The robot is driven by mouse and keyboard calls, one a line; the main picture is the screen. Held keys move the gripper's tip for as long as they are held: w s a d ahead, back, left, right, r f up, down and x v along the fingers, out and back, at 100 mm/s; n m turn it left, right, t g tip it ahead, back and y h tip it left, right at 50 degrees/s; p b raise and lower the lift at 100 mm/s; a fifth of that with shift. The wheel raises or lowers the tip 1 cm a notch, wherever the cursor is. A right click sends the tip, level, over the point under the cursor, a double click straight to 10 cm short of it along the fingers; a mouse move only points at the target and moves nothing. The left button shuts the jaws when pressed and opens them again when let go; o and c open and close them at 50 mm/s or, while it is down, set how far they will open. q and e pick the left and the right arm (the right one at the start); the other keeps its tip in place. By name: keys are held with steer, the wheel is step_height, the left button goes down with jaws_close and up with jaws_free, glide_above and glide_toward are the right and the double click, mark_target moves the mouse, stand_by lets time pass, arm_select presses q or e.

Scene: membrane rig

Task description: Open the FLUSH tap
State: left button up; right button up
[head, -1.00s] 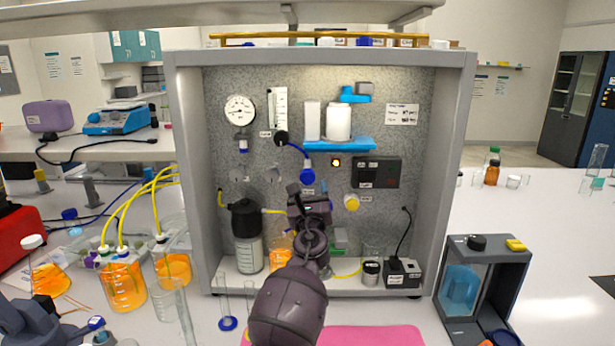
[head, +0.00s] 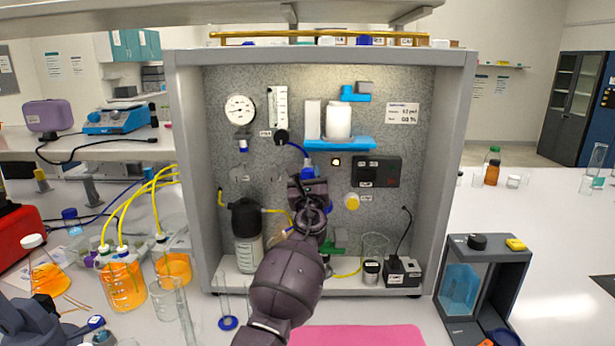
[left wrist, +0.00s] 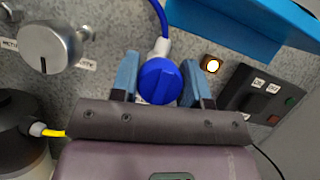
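A round blue tap knob (left wrist: 160,82) with a raised ridge is on the speckled panel, with a blue tube running up from its white fitting. Its label is mostly hidden, so I cannot read whether it says FLUSH. It also shows in the head view (head: 308,172), just above my gripper. My left gripper (head: 307,181) is in front of the panel. In the left wrist view its blue fingers (left wrist: 162,78) are apart, one on each side of the knob. I see no clear grip on it. My right gripper is not in view.
A grey metal knob (left wrist: 48,48) is left of the blue one. A yellow knob (head: 351,202) and a dark switch box (head: 376,172) are to the right. A blue shelf (head: 340,145) with a white container juts out above. A black-capped bottle (head: 246,222) stands lower left.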

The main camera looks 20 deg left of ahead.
arm_select(q)
steer(key=shift+c, duration=1.3)
